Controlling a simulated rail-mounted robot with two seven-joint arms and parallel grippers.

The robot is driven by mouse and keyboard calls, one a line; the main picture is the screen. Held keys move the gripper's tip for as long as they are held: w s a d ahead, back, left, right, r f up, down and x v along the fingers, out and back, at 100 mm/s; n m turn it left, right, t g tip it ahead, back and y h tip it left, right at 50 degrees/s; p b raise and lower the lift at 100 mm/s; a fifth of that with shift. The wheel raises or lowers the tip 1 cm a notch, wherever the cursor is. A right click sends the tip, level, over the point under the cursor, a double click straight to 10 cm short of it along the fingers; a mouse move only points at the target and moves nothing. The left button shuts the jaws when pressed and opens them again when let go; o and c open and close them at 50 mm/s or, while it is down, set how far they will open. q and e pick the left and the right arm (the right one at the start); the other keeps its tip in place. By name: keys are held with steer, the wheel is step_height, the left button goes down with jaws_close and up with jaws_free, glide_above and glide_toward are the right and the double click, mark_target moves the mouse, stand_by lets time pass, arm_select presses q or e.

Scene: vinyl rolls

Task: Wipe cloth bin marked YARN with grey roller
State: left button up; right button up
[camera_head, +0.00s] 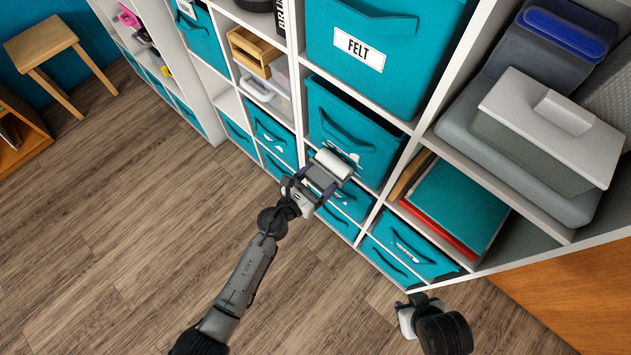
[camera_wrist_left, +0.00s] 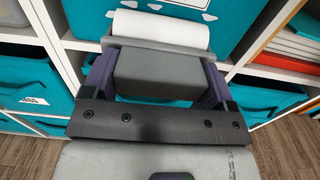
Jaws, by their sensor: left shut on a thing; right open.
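My left gripper (camera_head: 322,180) is shut on the grey roller (camera_head: 337,164), a grey block with a white roll at its far end. In the left wrist view the grey roller (camera_wrist_left: 158,72) sits between both fingers of the left gripper (camera_wrist_left: 155,88), with its white roll against or just before a teal cloth bin (camera_wrist_left: 240,12). That same teal bin (camera_head: 350,118) is below the FELT bin in the head view. Its white label is mostly hidden by the roll, so I cannot read YARN. My right gripper (camera_head: 412,308) is at the lower right, open, away from the shelf.
The white shelf holds a teal FELT bin (camera_head: 365,40), several more teal bins, and a compartment of folders (camera_head: 455,205). Grey cases (camera_head: 550,130) fill the right compartment. A wooden stool (camera_head: 45,45) stands far left. The wood floor (camera_head: 130,220) is clear.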

mark_target(310, 171)
arm_select(q)
steer(key=shift+w+d, duration=0.2)
steer(key=shift+w+d, duration=0.15)
steer(key=shift+w, duration=0.05)
steer(key=shift+w, duration=0.1)
steer(key=shift+w+a+f+b, duration=0.1)
steer(key=shift+w+a+b, duration=0.7)
steer(key=shift+w+a, duration=1)
steer(key=shift+a, duration=0.2)
